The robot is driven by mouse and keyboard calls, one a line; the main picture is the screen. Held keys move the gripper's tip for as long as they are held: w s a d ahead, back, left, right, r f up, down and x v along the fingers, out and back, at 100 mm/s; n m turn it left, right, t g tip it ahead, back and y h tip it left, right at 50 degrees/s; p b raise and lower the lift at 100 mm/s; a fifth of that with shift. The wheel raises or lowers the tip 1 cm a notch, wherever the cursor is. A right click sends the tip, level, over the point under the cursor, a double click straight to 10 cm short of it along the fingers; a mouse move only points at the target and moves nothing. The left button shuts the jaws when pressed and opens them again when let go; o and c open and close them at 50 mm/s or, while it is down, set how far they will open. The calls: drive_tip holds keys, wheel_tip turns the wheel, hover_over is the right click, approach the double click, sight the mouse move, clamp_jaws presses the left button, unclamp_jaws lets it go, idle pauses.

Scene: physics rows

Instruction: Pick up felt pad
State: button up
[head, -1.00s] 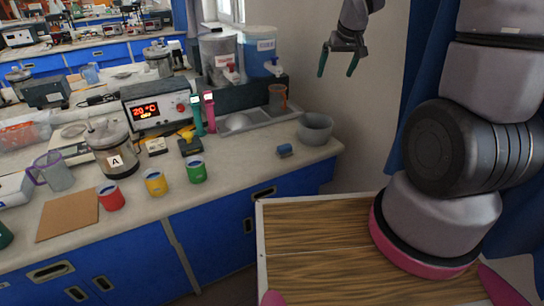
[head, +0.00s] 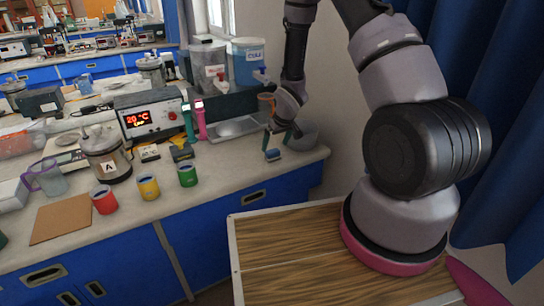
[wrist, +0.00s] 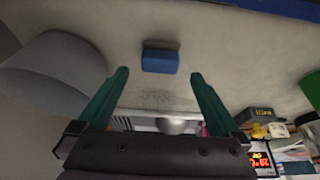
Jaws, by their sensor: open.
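The felt pad appears to be the small blue block (head: 272,155) on the light bench top near its right end. In the wrist view the blue block (wrist: 160,58) lies just beyond the fingertips, roughly centred between them. My gripper (head: 277,138) is open and empty, with green fingers pointing down close above the block. In the wrist view my gripper (wrist: 158,74) has its fingers spread wider than the block, one to each side. I see no contact with the block.
A grey bowl (head: 303,141) stands close to the right of the block and shows large in the wrist view (wrist: 52,75). A tray (head: 232,130) and jug stand behind. Red (head: 104,200), yellow (head: 149,188) and green (head: 187,175) cups stand left. The bench top before the block is clear.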

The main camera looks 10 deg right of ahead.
sight(273, 151)
drive_tip(key=x, duration=0.5)
drive_tip(key=shift+w+f, duration=0.1)
drive_tip(key=shift+f, duration=0.05)
drive_tip(key=c, duration=1.4)
drive_tip(key=shift+r, duration=5.05)
